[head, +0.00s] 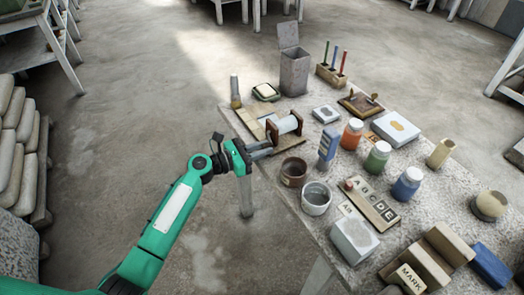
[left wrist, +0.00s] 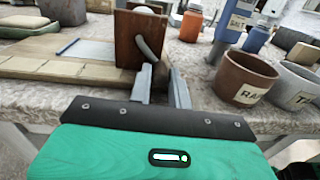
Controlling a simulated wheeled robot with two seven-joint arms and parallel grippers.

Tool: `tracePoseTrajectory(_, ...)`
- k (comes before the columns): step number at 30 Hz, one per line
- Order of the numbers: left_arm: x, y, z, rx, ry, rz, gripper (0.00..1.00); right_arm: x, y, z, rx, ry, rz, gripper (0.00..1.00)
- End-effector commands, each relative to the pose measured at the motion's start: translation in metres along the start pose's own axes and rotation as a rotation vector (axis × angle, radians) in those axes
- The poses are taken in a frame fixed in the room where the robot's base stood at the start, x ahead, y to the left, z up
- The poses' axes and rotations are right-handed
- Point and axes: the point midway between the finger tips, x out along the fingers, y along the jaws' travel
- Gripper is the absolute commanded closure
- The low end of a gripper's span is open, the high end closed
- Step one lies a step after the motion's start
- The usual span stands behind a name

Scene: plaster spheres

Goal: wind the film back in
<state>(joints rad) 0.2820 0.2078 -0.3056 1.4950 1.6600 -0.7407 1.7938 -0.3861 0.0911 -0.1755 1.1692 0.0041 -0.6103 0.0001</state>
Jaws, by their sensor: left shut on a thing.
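A white film roll (head: 287,124) sits between two brown wooden uprights near the table's left edge. The near upright (left wrist: 139,38) shows in the left wrist view, with a grey bent crank (left wrist: 150,52) on its face. A pale sheet, seemingly the film (left wrist: 92,49), lies flat on the tan board (left wrist: 50,66) beside the stand. My left gripper (head: 268,151) reaches in from the left at the crank side. Its fingers (left wrist: 163,86) are shut on the crank's end, the handle, which they partly hide. My right gripper is not in view.
A brown pot (head: 293,173) and a grey pot (head: 316,199) stand close to the right of my gripper. A tall grey bin (head: 294,73) stands at the back.

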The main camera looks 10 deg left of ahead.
Motion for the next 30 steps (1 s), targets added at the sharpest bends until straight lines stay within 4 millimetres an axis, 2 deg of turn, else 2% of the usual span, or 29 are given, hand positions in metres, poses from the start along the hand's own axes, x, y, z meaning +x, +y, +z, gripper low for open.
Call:
tracePoseTrajectory(1, 0.002, 0.003, 0.008, 0.018, -0.012, 0.005, 1.00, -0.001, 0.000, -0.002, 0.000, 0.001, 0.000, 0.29)
tracePoseTrajectory(11, 0.002, 0.003, 0.010, 0.026, -0.014, 0.006, 1.00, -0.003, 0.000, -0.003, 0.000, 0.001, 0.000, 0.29)
tracePoseTrajectory(12, 0.002, 0.003, 0.010, 0.026, -0.014, 0.006, 0.73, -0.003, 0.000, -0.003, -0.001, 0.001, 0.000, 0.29)
tracePoseTrajectory(14, 0.002, 0.003, 0.010, 0.026, -0.013, 0.005, 0.61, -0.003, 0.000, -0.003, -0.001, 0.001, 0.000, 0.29)
tracePoseTrajectory(24, -0.001, 0.002, 0.004, 0.021, -0.005, 0.003, 0.60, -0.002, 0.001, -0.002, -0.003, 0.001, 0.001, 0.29)
tracePoseTrajectory(26, -0.005, 0.002, 0.003, 0.021, -0.003, 0.003, 0.60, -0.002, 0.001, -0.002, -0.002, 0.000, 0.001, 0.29)
tracePoseTrajectory(30, -0.027, 0.002, 0.002, 0.022, -0.002, 0.003, 0.60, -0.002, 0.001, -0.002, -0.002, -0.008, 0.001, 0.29)
